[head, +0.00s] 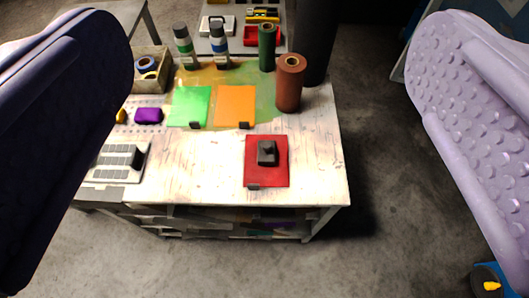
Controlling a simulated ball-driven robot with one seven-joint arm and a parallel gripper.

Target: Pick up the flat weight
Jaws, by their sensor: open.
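The flat weight looks to be the small dark block with a raised knob (267,153). It sits on a red sheet or pad (280,178) on the white worktable (205,165), near its front right. My gripper (270,150) is open and empty. Its two large padded fingers frame the left and right sides of the head view. The table and the weight lie between and beyond them, apart from the fingers. The left finger hides part of the table's left side.
A green sheet (190,105) and an orange sheet (235,105) lie behind the red one. A brown roll (290,84), a green roll (267,47) and two bottles (219,40) stand at the back. A grey gridded plate (115,165) is at left.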

